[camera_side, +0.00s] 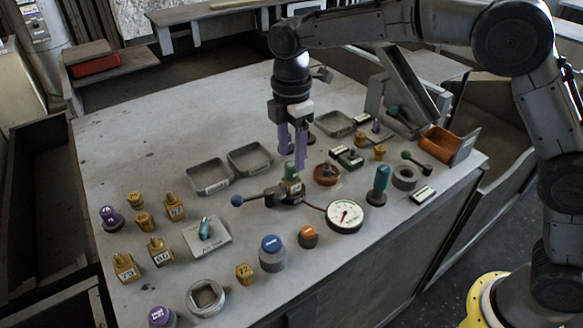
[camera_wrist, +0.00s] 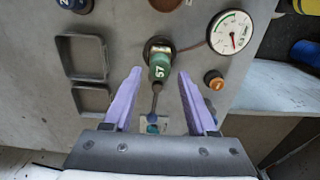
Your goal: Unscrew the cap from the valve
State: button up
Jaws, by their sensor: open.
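The valve (camera_side: 287,194) stands mid-table, a dark body with a lever ending in a blue ball (camera_side: 237,200). A green cap (camera_side: 291,171) sits upright on it; in the wrist view the cap (camera_wrist: 160,66) is marked 57. My gripper (camera_side: 292,160) is open, with two purple fingers pointing down at the cap. In the wrist view the cap appears between the fingertips of my gripper (camera_wrist: 159,73), with a gap on both sides. I cannot tell how far down the fingers reach beside it, and I see no contact.
A pressure gauge (camera_side: 344,216) joins the valve by a red tube. Two empty trays (camera_side: 209,176) (camera_side: 250,158) stand to the left. A teal-handled part (camera_side: 379,184) and a brown bowl (camera_side: 327,174) stand to the right. Several yellow numbered parts are at front left. The table's back left is clear.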

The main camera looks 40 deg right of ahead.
aim_at(291, 164)
jog(key=shift+f, duration=2.5)
grip_shut()
grip_release()
jog(key=shift+r, duration=0.4)
grip_shut()
